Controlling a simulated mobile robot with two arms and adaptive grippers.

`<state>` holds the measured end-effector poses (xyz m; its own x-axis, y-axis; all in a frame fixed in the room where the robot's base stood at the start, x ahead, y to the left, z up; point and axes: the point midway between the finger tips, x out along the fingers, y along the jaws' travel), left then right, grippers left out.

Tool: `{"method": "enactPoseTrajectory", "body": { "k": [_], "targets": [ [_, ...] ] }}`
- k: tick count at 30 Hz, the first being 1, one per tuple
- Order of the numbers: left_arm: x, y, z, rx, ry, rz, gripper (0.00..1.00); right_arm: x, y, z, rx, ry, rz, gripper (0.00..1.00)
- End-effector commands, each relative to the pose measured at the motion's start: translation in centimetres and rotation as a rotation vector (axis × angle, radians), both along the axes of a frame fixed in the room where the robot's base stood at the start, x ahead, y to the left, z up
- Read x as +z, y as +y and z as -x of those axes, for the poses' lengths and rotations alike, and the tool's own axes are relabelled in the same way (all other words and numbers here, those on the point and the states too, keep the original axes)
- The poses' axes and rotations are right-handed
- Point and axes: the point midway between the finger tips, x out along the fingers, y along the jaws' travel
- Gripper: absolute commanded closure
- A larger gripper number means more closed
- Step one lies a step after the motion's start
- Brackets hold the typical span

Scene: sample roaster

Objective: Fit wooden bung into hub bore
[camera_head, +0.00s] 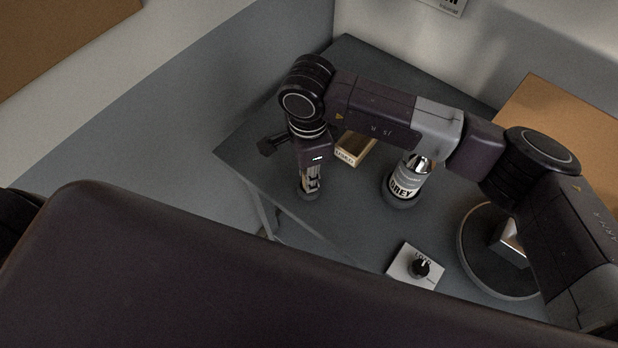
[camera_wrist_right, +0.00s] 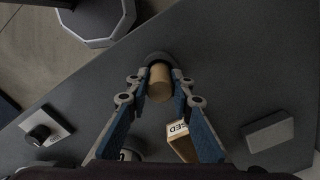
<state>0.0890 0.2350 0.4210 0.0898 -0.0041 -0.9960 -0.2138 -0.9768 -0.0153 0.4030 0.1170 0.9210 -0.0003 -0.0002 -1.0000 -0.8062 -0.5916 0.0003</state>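The wooden bung (camera_wrist_right: 160,83) is a short tan cylinder in the right wrist view. My right gripper (camera_wrist_right: 161,72) has its two fingertips on either side of it, apparently gripping it. A dark round piece (camera_wrist_right: 157,57), perhaps the hub, shows around the bung's far end; I cannot tell whether the bung is in a bore or only in front of it. In the head view my right gripper (camera_head: 310,188) points down over the table's left part, and its fingers hide most of the bung and the dark round piece. My left gripper is not in view.
A wooden box (camera_head: 347,157) labelled USED stands beside the gripper. A labelled canister (camera_head: 407,180) stands right of it. A white plate with a black knob (camera_head: 420,267) is near the front edge. A round dark tray (camera_head: 482,284) is at right. A grey block (camera_wrist_right: 268,131) lies apart.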

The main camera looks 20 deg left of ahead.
Motion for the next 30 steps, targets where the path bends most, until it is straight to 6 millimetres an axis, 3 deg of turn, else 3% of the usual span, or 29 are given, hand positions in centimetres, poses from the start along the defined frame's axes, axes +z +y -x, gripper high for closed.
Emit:
{"method": "enactPoseTrajectory", "body": {
  "k": [3, 11, 17, 23, 30],
  "targets": [
    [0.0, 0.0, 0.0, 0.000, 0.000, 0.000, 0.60, 0.0, 0.0, 0.0, 0.000, -0.001, -0.001, 1.00],
    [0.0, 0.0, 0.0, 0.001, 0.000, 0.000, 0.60, 0.1, 0.0, 0.0, 0.000, -0.001, -0.001, 1.00],
    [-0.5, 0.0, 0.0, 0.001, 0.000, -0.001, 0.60, 1.4, 0.1, -0.1, 0.001, -0.003, -0.002, 1.00],
    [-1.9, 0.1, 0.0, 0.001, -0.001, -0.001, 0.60, 5.3, 0.1, -0.2, 0.002, -0.008, -0.004, 1.00],
    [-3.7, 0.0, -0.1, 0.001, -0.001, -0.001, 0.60, 12.4, 0.1, -0.2, 0.000, -0.008, -0.002, 1.00]
  ]
}}
